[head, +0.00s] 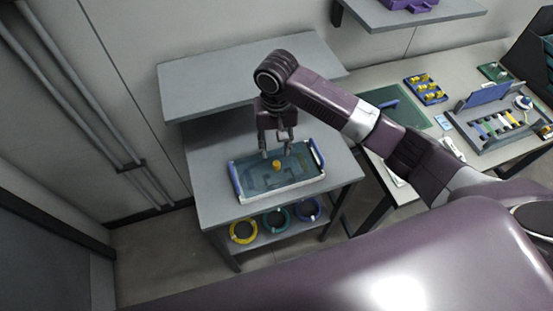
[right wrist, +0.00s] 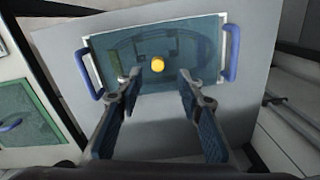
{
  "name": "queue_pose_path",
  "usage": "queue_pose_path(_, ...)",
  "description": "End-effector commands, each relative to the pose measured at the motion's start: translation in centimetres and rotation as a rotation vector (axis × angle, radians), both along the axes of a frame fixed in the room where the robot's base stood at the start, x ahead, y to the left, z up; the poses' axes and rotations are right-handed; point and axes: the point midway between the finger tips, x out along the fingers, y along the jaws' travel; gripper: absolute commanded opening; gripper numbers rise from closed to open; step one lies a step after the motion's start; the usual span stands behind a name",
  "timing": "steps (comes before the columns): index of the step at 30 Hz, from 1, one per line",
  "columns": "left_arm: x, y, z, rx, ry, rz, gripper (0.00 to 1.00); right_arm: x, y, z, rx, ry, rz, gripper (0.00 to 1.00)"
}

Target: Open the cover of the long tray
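The long tray (head: 238,196) stands on a small grey table, with a blue handle at each short end. Its see-through teal cover (head: 260,182) lies flat over it, with a yellow knob (head: 277,163) in the middle. In the right wrist view the cover (right wrist: 190,48) is closed over dim shapes, and the yellow knob (right wrist: 157,64) stands up from it. My right gripper (head: 275,153) is above the tray close to the knob, fingers pointing down. In the right wrist view its fingertips (right wrist: 160,74) are spread apart with nothing between them. My left gripper is not in view.
A grey shelf (head: 230,82) juts from the wall behind the tray. Coiled yellow, teal and blue rings (head: 243,231) lie on the table's lower shelf. A workbench at right holds a green mat (head: 395,104) and a rack of coloured parts (head: 500,127).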

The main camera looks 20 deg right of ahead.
Motion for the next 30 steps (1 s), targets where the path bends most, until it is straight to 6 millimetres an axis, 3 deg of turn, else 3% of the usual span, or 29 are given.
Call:
queue_pose_path(5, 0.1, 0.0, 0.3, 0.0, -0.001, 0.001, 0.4, 0.4, -0.5, -0.7, -0.011, 0.008, -0.023, 0.34)
queue_pose_path(18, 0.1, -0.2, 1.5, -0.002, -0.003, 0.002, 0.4, 0.4, -0.5, -6.8, -0.01, 0.005, -0.02, 0.34)
queue_pose_path(28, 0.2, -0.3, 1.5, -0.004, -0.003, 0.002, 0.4, 0.4, -0.4, -7.4, -0.01, 0.003, -0.018, 0.34)
queue_pose_path(30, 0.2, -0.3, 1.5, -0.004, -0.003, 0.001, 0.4, 0.4, -0.4, -7.4, -0.01, 0.003, -0.018, 0.29)
